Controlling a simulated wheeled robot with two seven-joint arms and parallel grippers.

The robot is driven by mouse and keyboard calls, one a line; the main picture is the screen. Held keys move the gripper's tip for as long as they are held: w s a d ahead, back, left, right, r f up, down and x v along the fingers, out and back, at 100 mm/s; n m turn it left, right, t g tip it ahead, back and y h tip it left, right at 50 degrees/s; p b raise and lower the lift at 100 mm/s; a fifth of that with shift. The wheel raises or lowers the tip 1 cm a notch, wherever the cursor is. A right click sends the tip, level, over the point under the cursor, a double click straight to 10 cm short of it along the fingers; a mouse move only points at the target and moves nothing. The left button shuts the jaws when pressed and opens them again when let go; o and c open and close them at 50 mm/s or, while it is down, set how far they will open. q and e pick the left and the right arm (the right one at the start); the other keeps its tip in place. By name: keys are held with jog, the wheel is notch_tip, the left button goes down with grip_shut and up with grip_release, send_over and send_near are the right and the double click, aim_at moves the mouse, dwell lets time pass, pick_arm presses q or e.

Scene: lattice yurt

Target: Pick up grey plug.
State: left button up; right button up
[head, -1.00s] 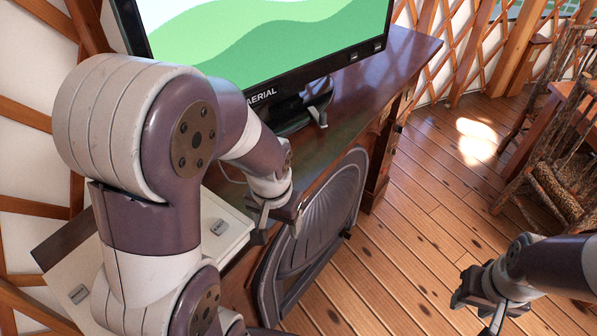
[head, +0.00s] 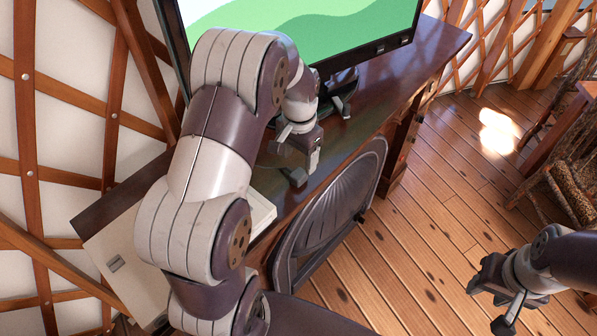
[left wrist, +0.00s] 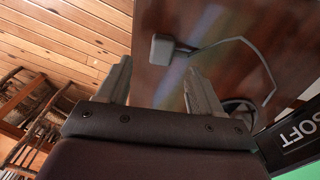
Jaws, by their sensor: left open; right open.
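The grey plug (left wrist: 162,49) lies on the dark wooden desk top, with its thin grey cord (left wrist: 235,41) curving to the right in the left wrist view. In the head view the plug (head: 297,177) shows just below my left gripper (head: 297,150). That gripper is open and empty. In the left wrist view its two fingers (left wrist: 159,68) point towards the plug, which lies just beyond the tips, between their lines. I see no contact. My right gripper (head: 488,304) is open and empty over the floor at the lower right.
A monitor (head: 300,35) stands on the desk (head: 400,65) behind my left gripper. A pale box (head: 118,262) lies at the desk's near left end, partly hidden by my left arm. A dark fan-shaped panel (head: 335,215) stands against the desk front. Wooden chairs are at the right.

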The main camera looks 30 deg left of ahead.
aim_at(298, 173)
pick_arm(q)
jog(key=shift+f, duration=0.65)
notch_tip(298, 173, down, 5)
jog(key=p, duration=0.3)
jog(key=shift+a, duration=0.1)
jog(key=shift+w+f, duration=0.1)
jog(key=shift+f, duration=0.35)
jog(key=c, duration=1)
